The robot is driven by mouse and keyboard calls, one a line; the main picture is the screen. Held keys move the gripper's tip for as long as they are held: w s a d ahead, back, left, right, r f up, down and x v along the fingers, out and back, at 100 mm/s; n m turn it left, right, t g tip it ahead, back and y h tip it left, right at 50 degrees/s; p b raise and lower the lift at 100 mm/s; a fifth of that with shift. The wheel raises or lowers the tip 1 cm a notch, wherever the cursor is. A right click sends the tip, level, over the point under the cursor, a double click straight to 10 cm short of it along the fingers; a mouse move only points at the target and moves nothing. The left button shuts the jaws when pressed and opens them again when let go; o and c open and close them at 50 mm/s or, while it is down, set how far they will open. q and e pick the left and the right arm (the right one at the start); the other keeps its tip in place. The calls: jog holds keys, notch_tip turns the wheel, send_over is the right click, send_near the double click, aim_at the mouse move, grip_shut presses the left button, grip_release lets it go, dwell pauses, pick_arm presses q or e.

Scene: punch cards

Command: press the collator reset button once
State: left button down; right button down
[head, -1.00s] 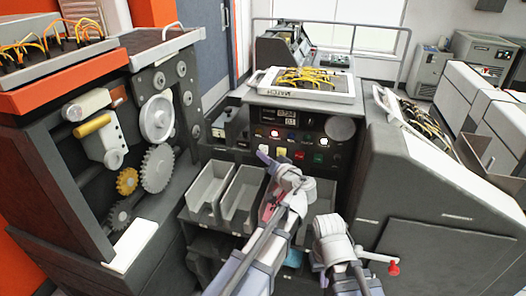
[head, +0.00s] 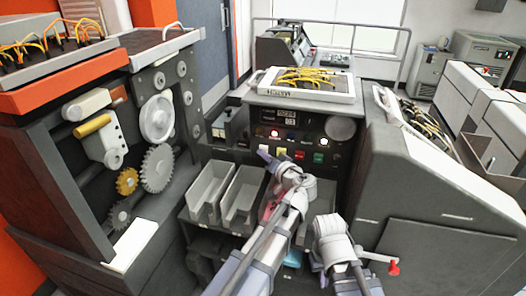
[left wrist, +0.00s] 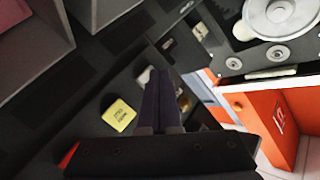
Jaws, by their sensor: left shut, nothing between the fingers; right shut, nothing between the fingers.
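The collator's dark front panel (head: 340,158) carries a row of square buttons: a white button (head: 263,147), a yellow button (head: 281,151), a red button (head: 299,155) and a green button (head: 318,158). Their labels are too small to read in the head view. My left gripper (head: 262,153) is shut and empty, its tip in front of the white button. In the left wrist view, its fingers (left wrist: 160,72) partly cover a pale button (left wrist: 145,76), with the yellow button (left wrist: 118,114) beside them. Contact cannot be told. My right arm's wrist shows, but its fingers are hidden.
Open grey bins (head: 241,197) stand below the panel. A display (head: 286,115) and a lit lamp (head: 274,134) sit above the buttons. A geared machine (head: 158,168) stands at the left, a dark cabinet (head: 430,210) at the right. A red-knobbed crank (head: 393,267) projects near my right arm.

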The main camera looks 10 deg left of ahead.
pick_arm(q)
jog(key=shift+w, duration=0.3)
jog(key=shift+s, duration=0.15)
dwell(0.4)
jog(key=shift+s, duration=0.85)
jog(key=shift+s+a, duration=0.15)
jog(key=shift+s, duration=2.4)
